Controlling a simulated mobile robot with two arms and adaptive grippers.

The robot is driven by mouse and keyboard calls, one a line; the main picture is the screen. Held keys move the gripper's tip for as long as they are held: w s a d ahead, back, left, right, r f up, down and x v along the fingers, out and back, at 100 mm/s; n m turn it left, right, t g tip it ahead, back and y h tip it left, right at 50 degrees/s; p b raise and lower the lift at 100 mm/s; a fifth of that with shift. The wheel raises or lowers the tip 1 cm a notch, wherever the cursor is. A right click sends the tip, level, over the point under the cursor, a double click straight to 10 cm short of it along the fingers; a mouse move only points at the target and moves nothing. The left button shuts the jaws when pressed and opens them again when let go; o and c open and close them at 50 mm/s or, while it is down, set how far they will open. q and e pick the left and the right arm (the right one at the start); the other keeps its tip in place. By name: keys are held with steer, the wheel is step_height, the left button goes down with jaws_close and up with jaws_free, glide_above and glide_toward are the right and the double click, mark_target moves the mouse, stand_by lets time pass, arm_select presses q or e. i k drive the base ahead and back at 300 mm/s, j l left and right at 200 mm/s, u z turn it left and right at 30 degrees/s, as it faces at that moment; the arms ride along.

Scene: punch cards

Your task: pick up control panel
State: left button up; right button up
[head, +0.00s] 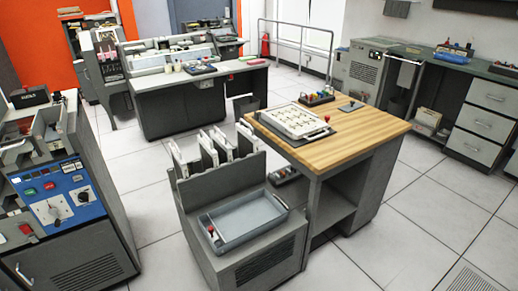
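A white rectangular board with rows of small dark marks, which looks like the control panel (297,121), lies flat on a dark base on the wooden tabletop (370,128). A red knob stands at its right edge. A blue panel with dials and buttons (58,192) is fixed on the front of the grey machine at the left; it could also be called a control panel. Neither of my grippers is in view, and nothing is touching the board.
A grey cabinet with an open tray (262,204) and several upright white panels (185,160) stands at the table's near left. Behind are a grey desk (190,100) and, at right, a bench with drawers (489,125). Tiled floor (400,215) is clear at the right front.

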mark_target(224, 151)
steer(key=z, duration=0.3)
steer(key=i+j+z, duration=0.15)
steer(key=j+z, duration=0.3)
steer(key=i+j+z, duration=0.1)
steer(key=j+z, duration=0.75)
steer(key=j, duration=0.15)
